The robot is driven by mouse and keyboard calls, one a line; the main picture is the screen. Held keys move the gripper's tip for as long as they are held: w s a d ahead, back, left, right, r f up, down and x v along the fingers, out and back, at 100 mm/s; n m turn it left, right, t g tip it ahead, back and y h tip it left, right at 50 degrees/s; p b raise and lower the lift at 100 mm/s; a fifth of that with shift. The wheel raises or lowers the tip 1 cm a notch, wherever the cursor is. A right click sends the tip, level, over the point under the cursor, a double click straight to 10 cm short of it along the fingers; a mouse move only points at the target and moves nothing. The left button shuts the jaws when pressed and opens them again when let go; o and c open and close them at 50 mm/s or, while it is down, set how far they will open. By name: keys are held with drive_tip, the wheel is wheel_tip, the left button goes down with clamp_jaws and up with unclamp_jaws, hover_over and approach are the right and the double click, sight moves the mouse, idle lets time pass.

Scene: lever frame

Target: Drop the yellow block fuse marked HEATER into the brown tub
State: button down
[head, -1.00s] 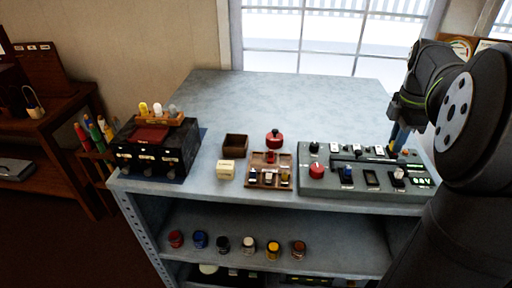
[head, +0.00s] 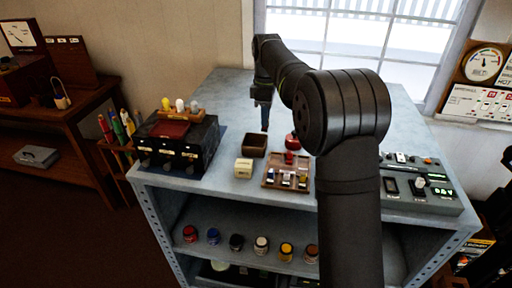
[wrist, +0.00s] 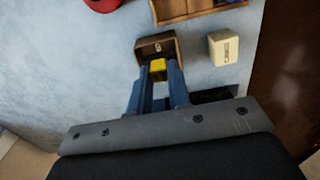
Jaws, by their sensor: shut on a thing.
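The yellow block fuse (wrist: 158,67) is between the blue fingertips of my gripper (wrist: 159,80) in the wrist view. Its marking cannot be read. My gripper is shut on it. The brown tub (wrist: 143,50) is an open square box just beyond the fingertips, and the fuse overlaps its opening in that view. In the head view the tub (head: 245,152) stands on the bench top, and my gripper (head: 265,129) points down above and near its back right side. The fuse cannot be made out in the head view.
A cream block (head: 243,168) stands just in front of the tub. A brown fuse tray (head: 287,172) and a red knob (head: 292,141) are to its right. A black box (head: 178,143) stands at the left. A grey control panel (head: 424,195) is at the right. The back left bench is clear.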

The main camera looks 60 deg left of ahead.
drive_tip(key=shift+s+a+f, duration=0.25)
drive_tip(key=shift+s+f, duration=0.05)
drive_tip(key=shift+f, duration=0.75)
drive_tip(key=shift+s+a+f, duration=0.2)
drive_tip(key=shift+s+f, duration=0.15)
drive_tip(key=shift+f, duration=0.75)
drive_tip(key=shift+s+a+f, duration=0.25)
drive_tip(key=shift+s+f, duration=0.05)
drive_tip(key=shift+f, duration=0.75)
drive_tip(key=c, duration=1.3)
unclamp_jaws()
drive_tip(key=shift+o, duration=0.2)
wheel_tip(320, 180, up, 18)
drive_tip(key=shift+f, duration=0.25)
drive_tip(key=shift+f, duration=0.2)
